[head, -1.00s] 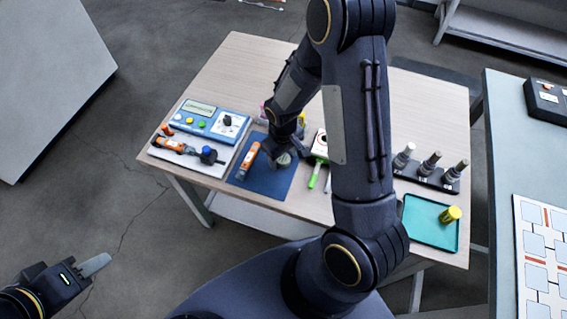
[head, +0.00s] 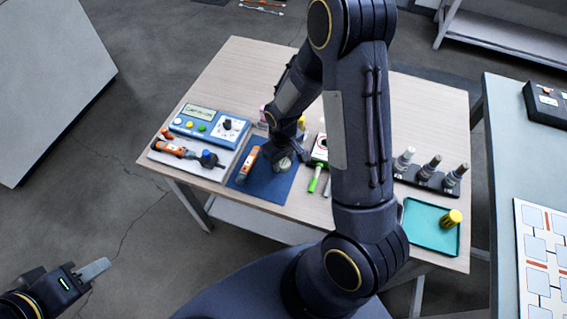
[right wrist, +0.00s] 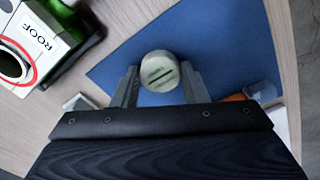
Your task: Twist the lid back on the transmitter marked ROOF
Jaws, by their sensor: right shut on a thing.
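A pale grey-green round lid (right wrist: 158,70) with dark slots is between the fingers of my right gripper (right wrist: 160,85), over the blue mat (right wrist: 225,45). The gripper is shut on it, apart from the transmitter. My left gripper (head: 95,270) is off the table at lower left; its finger gap cannot be made out.
A blue device (head: 207,127) and an orange tool (head: 172,148) lie left of the mat. An orange-and-white item (head: 248,160) lies on the mat. Right of my arm are a dark rack (head: 430,178) and a teal tray (head: 425,235) with a yellow cylinder (head: 452,218).

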